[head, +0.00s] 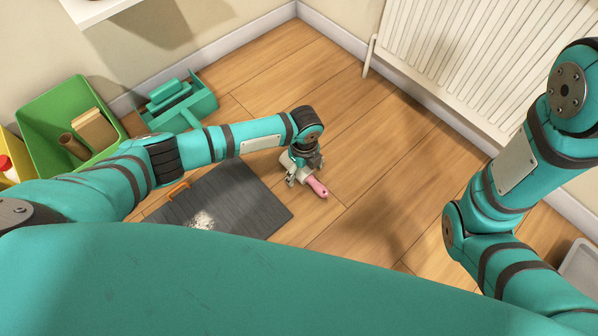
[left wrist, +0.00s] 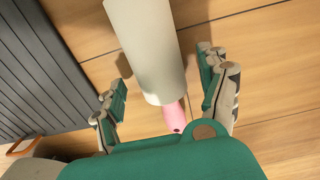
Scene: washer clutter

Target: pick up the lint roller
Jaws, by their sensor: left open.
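The lint roller lies on the wood floor by the right edge of the dark grey mat (head: 240,190). Its pink handle (head: 317,187) shows in the head view; its pale roll is mostly hidden under my left gripper (head: 303,176). In the left wrist view the pale roll (left wrist: 147,45) fills the middle, with the pink handle (left wrist: 175,115) toward the palm. My left gripper (left wrist: 163,72) is open above the roller, one finger on each side of it, with gaps visible on both sides. My right arm shows at the right, but its gripper is out of view.
White powder (head: 203,220) and an orange object (head: 178,189) are on the mat. A green bin (head: 67,110) holding cardboard items and a teal caddy (head: 185,103) stand at the left. A white radiator (head: 480,50) is at the back right. Floor right of the roller is clear.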

